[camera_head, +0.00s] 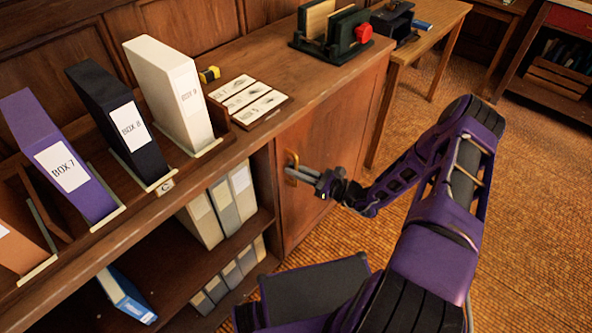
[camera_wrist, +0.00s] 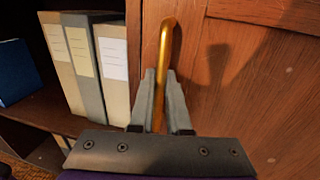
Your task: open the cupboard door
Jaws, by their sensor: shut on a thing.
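The cupboard door (camera_head: 325,150) is a brown wooden panel at the right end of the cabinet. It looks closed in the head view, and it fills the right side of the wrist view (camera_wrist: 260,90). Its brass handle (camera_wrist: 166,50) is an upright bar near the door's left edge; it also shows in the head view (camera_head: 291,168). My gripper (camera_head: 297,172) is at the handle, and in the wrist view its two fingers (camera_wrist: 162,100) are shut around the bar. The handle's lower end is hidden behind the fingers and gripper body.
Open shelves left of the door hold several binders (camera_head: 220,205). Box files, including a white one (camera_head: 170,92), stand on the cabinet top (camera_head: 255,55). A wooden table (camera_head: 440,25) stands beyond the cabinet. The carpet (camera_head: 500,190) right of the door is clear apart from my arm.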

